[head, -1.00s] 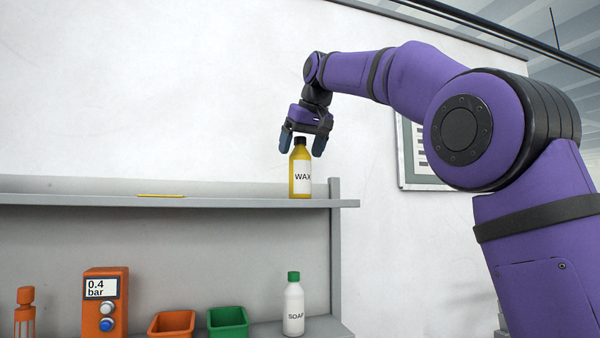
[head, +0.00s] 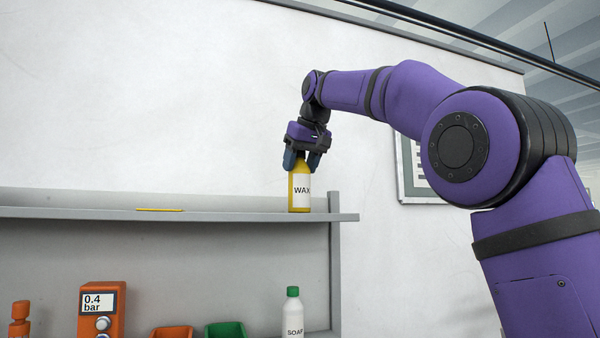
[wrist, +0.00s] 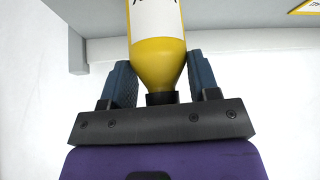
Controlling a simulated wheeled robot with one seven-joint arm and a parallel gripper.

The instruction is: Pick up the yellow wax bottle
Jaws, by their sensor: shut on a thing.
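The yellow wax bottle (head: 299,192) stands upright near the right end of the upper shelf, its base looking level with the shelf surface. Its white label reads WAX. My gripper (head: 301,162) points down from above and is shut on the bottle's upper part, with a finger on each side. The bottle's cap is hidden by the gripper in the head view. In the wrist view the bottle (wrist: 158,62) sits between the two blue-grey fingers, and its dark cap is near the gripper's palm (wrist: 160,97).
The upper shelf (head: 80,212) carries a flat yellow item (head: 160,210) to the left. Below are a soap bottle (head: 293,312) with a green cap, green and orange bins (head: 225,330), and an orange pressure gauge (head: 102,308). An upright post (head: 335,265) stands right of the wax bottle.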

